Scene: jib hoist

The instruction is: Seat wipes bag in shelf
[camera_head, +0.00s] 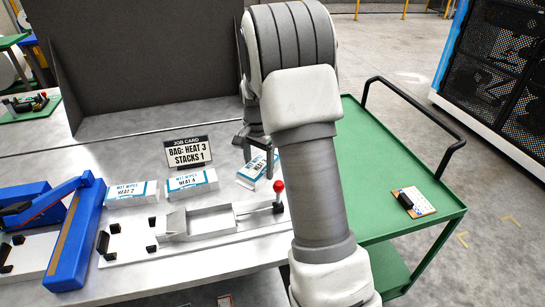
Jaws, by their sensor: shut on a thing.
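A white and blue wipes bag (249,174) is tilted at the back right of the grey bench, beside the arm. My gripper (262,158) is at its upper end and shut on it; my arm hides part of both. I cannot tell whether the bag touches the bench. Two more wipes bags lie to the left, one marked HEAT 2 (132,194) and one marked HEAT 4 (192,184). The held bag's label is too small to read. I cannot make out a shelf for certain.
A job card (188,151) reads "BAG: HEAT 3, STACKS 1". A metal fixture with a red-knobbed lever (278,187) is in front of the bags. A blue device (78,235) stands left. A green cart (405,165) with a clipboard (413,202) stands right. A dark panel backs the bench.

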